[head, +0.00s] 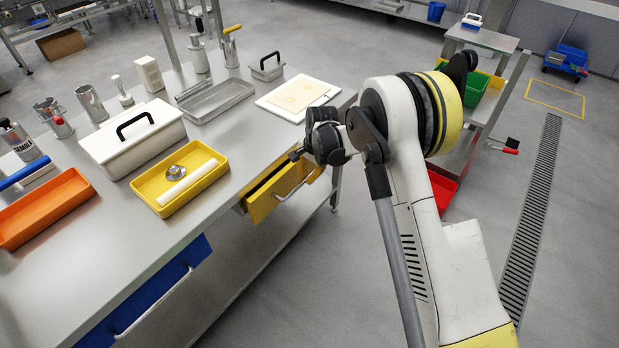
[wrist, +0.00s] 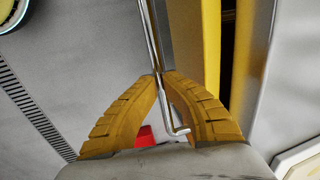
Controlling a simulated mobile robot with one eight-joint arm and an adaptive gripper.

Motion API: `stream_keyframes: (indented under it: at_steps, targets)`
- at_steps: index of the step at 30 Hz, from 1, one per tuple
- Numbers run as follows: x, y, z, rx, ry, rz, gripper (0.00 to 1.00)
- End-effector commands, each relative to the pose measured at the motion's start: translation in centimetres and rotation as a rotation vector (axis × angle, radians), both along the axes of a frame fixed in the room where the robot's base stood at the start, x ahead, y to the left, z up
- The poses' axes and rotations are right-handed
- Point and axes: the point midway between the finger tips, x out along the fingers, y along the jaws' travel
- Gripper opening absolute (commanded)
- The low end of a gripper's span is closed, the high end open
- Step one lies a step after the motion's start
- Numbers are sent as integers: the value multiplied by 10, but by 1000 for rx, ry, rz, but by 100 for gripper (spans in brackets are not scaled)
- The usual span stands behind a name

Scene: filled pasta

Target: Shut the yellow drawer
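The yellow drawer (head: 268,204) under the steel table's right edge stands partly open, its front out from the table. Its front also shows in the wrist view (wrist: 199,40), with a dark gap behind it. The drawer's metal bar handle (head: 289,193) runs along the front. In the wrist view, the handle (wrist: 150,35) passes between the fingertips of my gripper (wrist: 158,77). The yellow fingers look closed on the bar, with its bent end showing between them. In the head view my wrist hides the far end of the drawer and the fingers are hard to make out.
The steel table (head: 238,133) overhangs the drawer. A yellow tray (head: 218,176) and a cutting board (head: 318,87) sit near its edge. A blue drawer (head: 130,305) is nearer me. A cart with a red bin (head: 441,192) stands right, behind my arm. Floor between is clear.

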Motion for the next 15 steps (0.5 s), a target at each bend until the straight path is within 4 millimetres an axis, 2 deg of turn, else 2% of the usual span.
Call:
stream_keyframes:
  at_steps: [3,10,13,15]
  targets:
    - [9,12,-1,1,-1,2,0]
    - [9,13,-1,0,0,1,0]
    - [9,13,-1,0,1,1,32]
    - [9,13,-1,0,0,1,36]
